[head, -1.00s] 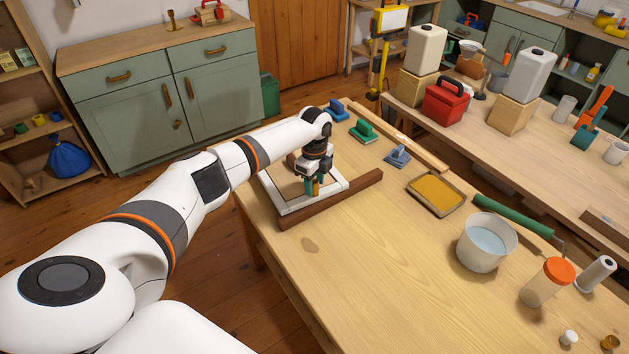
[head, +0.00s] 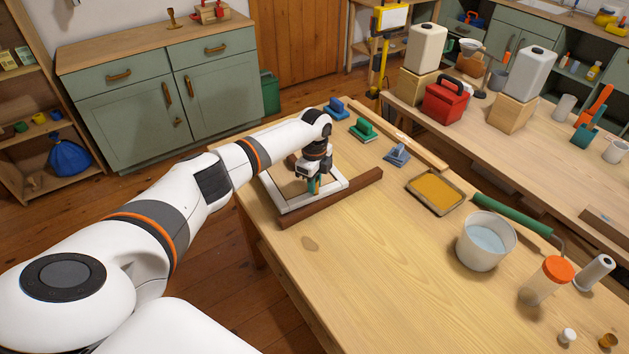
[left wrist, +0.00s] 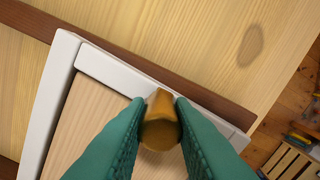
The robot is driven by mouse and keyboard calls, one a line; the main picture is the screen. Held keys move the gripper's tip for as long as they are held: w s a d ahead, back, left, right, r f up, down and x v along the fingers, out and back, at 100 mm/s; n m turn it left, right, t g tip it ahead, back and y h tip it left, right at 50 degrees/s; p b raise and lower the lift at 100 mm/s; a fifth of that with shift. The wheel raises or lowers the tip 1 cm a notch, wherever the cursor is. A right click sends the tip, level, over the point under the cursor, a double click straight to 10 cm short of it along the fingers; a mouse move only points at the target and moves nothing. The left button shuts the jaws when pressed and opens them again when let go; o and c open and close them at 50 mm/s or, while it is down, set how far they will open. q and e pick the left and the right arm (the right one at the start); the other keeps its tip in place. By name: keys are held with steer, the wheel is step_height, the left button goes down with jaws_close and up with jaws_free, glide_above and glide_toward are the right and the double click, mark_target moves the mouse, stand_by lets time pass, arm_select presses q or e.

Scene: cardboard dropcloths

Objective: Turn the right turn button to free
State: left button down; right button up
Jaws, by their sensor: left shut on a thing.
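A white frame (head: 295,204) with a pale wooden panel lies on the near left part of the table; it also shows in the left wrist view (left wrist: 103,66). My left gripper (head: 314,188) points down over the frame's near right side. In the left wrist view its green ribbed fingers (left wrist: 160,112) are shut on a brass-coloured turn button (left wrist: 160,128). The button's narrower end reaches towards the white border. The fingers hide its sides, and my arm covers part of the frame in the head view. My right gripper is not in view.
Dark brown strips (head: 345,197) border the frame. Blue and green handled tools (head: 362,130) lie behind it. A tray of yellow-orange material (head: 437,192) and a white bucket (head: 486,243) stand to the right. The table's middle front is clear.

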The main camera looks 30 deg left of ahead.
arm_select(q)
steer(key=n+p, duration=0.2)
steer(key=n, duration=0.1)
steer(key=shift+r+n, duration=0.15)
steer(key=shift+n, duration=0.25)
steer(key=n+p, duration=0.2)
steer(key=n, duration=0.3)
steer(key=n+p, duration=0.2)
steer(key=n, duration=0.3)
steer(key=shift+n+p, duration=0.45)
steer(key=shift+n, duration=1.25)
steer(key=c, duration=1.3)
jaws_free()
steer(key=shift+o, duration=0.2)
